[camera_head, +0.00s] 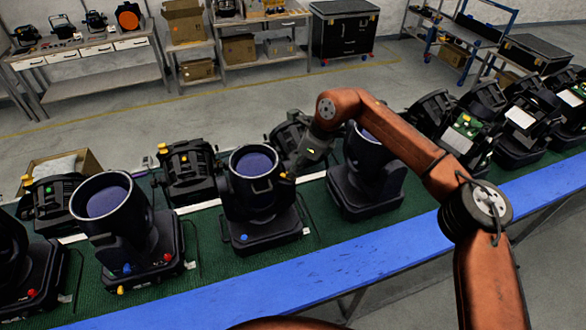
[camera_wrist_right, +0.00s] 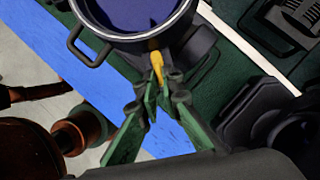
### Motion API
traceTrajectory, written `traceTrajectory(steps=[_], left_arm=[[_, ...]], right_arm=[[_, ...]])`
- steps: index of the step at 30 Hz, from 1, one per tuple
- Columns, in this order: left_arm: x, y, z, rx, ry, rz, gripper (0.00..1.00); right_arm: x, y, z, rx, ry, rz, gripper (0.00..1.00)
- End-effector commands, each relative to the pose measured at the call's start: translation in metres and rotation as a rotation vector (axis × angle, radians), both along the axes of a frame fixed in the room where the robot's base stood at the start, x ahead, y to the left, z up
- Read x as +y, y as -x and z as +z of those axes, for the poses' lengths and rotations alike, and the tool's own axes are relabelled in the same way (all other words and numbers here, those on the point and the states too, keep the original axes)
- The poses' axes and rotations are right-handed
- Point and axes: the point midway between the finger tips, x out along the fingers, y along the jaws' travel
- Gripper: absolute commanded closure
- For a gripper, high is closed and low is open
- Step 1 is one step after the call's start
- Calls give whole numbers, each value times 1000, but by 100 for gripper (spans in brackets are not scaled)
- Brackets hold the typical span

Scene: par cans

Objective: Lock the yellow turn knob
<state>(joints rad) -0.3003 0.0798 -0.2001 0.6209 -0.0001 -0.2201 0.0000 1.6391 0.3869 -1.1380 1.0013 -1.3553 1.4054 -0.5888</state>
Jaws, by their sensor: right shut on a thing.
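The yellow turn knob (camera_wrist_right: 155,58) sits on the side of a black par can (camera_head: 253,185), just under its round lens rim. My right gripper (camera_wrist_right: 159,82) is shut on the knob, with its two green-sided fingers on either side of it. In the head view my right gripper (camera_head: 291,173) reaches the can's right side from above right. The knob shows there only as a small yellow spot (camera_head: 284,175), partly hidden by the fingers. The can stands upright with its lens facing up. My left gripper is not in view.
Several other black par cans stand along the green belt (camera_head: 205,260), with one close on the left (camera_head: 103,222) and one close on the right (camera_head: 372,175). A blue rail (camera_head: 400,238) runs along the near edge. Shelves and a black case (camera_head: 343,35) stand behind.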

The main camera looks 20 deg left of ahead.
Motion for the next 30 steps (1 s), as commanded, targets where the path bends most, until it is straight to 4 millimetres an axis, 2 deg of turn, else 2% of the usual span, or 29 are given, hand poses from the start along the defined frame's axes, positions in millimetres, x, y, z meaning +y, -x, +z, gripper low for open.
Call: traceTrajectory(steps=[18,19,25,30], left_arm=[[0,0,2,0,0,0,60],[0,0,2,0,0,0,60],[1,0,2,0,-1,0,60],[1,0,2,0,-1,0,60]], right_arm=[[-2,-2,3,-3,0,36,100],[-2,-2,3,-3,0,36,92],[-1,-2,1,-2,0,37,78],[0,-1,1,-1,0,37,76]])
